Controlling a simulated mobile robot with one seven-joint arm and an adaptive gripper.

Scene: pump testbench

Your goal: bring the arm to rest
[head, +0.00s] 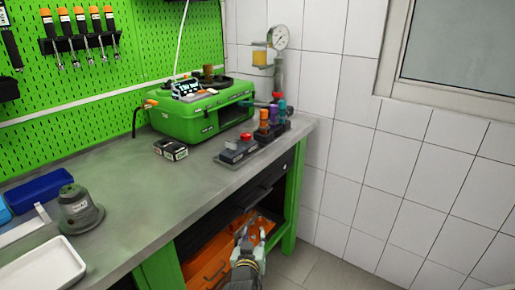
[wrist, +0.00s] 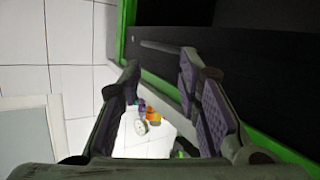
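My gripper (head: 251,237) is at the lower middle of the head view, in front of the bench's drawer side and below the worktop. In the wrist view its two fingers (wrist: 160,62) stand wide apart with nothing between them. A dark drawer front (wrist: 235,50) with a bar handle (wrist: 160,47) shows beyond the fingers. I cannot tell whether the gripper touches anything.
The workbench (head: 140,185) carries a green case (head: 205,110), a grey-green device (head: 78,210), a white tray (head: 45,268) and colored valves (head: 270,120). An orange drawer (head: 205,265) is beside my gripper. A tiled wall (head: 400,170) stands right, with bare floor (head: 310,265) before it.

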